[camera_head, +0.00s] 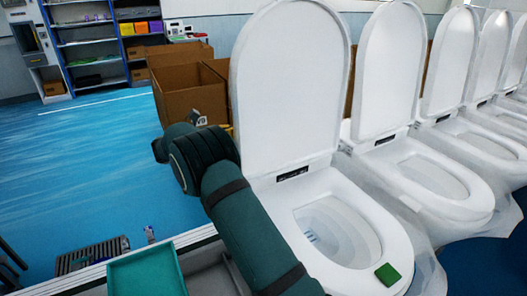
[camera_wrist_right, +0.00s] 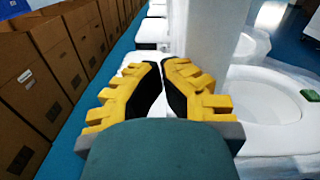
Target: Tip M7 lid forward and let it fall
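The nearest toilet's white lid (camera_head: 288,90) stands upright behind its bowl (camera_head: 335,225) in the head view. I cannot read an M7 mark on it. My right arm (camera_head: 240,225) reaches up past the left side of this toilet, its wrist left of the lid's lower edge. In the right wrist view my right gripper (camera_wrist_right: 162,68) has yellow fingers with black pads, their tips close together and nothing visible between them. The lid (camera_wrist_right: 212,70) stands just right of the fingers in that view; I cannot tell whether they touch. My left gripper is out of view.
More toilets with raised lids (camera_head: 392,70) stand in a row to the right. A green block (camera_head: 387,274) lies on the nearest bowl's front rim. Cardboard boxes (camera_head: 190,92) stand behind the arm. A green tray (camera_head: 148,272) is at lower left.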

